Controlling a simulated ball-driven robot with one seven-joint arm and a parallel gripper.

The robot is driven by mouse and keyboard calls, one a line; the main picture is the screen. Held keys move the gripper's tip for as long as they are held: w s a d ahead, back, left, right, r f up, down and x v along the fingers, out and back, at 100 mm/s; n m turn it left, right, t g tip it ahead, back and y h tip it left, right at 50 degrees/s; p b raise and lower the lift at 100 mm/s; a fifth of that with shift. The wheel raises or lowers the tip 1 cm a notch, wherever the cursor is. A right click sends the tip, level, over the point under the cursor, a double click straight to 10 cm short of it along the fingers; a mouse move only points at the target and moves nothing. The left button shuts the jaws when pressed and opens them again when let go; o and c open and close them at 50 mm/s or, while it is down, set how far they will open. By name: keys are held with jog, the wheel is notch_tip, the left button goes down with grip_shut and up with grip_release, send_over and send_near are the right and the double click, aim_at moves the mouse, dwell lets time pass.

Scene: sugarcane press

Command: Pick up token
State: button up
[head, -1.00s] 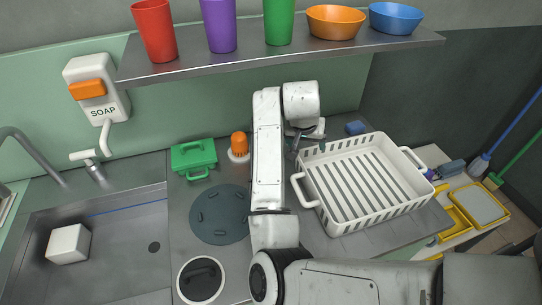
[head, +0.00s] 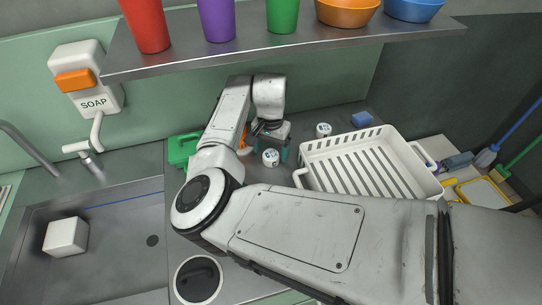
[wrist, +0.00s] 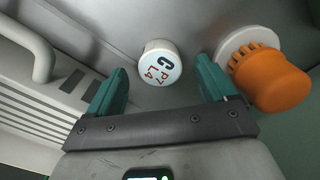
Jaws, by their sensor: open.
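A white round token (head: 270,157) with dark lettering sits on the steel counter, close to my gripper. In the wrist view this token (wrist: 160,63) shows the marks C, P7 and L4 and lies beyond and between my fingertips, apart from both. My gripper (wrist: 162,84) is open and empty, with one teal finger on each side. In the head view my gripper (head: 270,143) is low over the counter, partly hidden by my arm. A second white round piece with dark marks (head: 323,130) stands farther right near the basket; whether it is also a token I cannot tell.
An orange knobbed piece on a white base (wrist: 270,80) stands close to my right finger. A white slatted basket (head: 399,202) is on the right. A green case (head: 180,150) is left, a blue block (head: 362,119) behind. A shelf (head: 270,53) hangs above.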

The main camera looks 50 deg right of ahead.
jog(key=shift+f, duration=1.4)
jog(key=shift+c, duration=0.3)
jog(key=c, duration=1.1)
